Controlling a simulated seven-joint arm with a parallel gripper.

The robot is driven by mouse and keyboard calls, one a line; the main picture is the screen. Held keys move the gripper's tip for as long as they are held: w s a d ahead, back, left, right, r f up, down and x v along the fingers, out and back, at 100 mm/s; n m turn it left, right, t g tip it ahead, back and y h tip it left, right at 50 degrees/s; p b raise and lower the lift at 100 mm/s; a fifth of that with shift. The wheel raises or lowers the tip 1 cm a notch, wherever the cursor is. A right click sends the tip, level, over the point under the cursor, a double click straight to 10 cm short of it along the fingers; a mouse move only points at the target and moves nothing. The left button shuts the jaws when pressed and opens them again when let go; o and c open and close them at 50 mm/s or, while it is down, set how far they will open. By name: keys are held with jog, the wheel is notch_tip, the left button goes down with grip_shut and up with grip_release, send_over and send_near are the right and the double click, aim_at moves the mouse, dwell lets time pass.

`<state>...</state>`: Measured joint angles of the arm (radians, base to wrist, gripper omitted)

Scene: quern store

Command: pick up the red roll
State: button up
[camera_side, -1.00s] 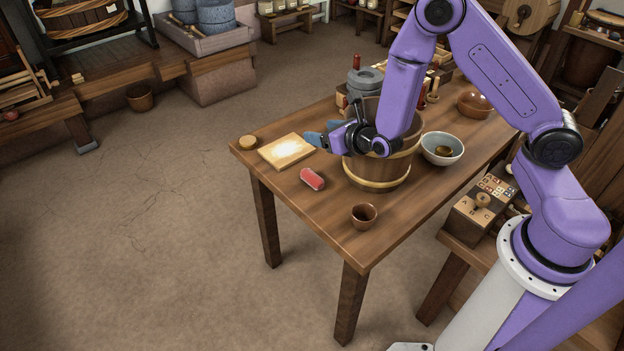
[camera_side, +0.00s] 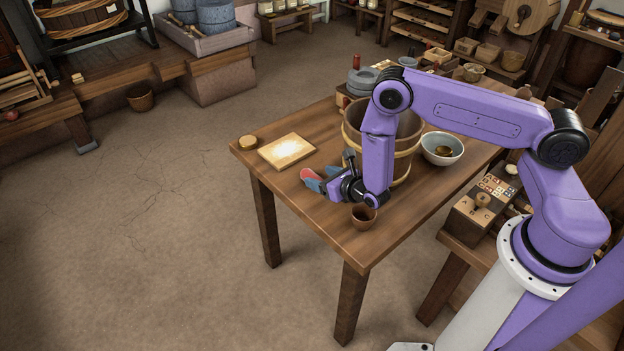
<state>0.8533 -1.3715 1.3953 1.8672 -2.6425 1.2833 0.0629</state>
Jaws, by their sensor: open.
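The red roll (camera_side: 309,174) lies on the wooden table (camera_side: 240,156), just left of the wooden bucket. My gripper (camera_side: 319,180) is down low at the roll, with its blue fingertips at the roll's right side and far end. The fingers cover part of the roll, so only some red shows. The jaws are open. I cannot tell whether both fingers stand on either side of the roll or touch it.
A large wooden bucket (camera_side: 408,140) stands close behind my gripper. A small brown cup (camera_side: 363,216) sits right below my wrist, near the front edge. A pale board (camera_side: 287,151) and a round piece (camera_side: 247,142) lie at the left. A bowl (camera_side: 457,141) stands at the right.

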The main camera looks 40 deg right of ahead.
aim_at(312, 175)
jog(key=shift+f, duration=0.75)
jog(key=shift+x, duration=2.45)
jog(key=c, duration=1)
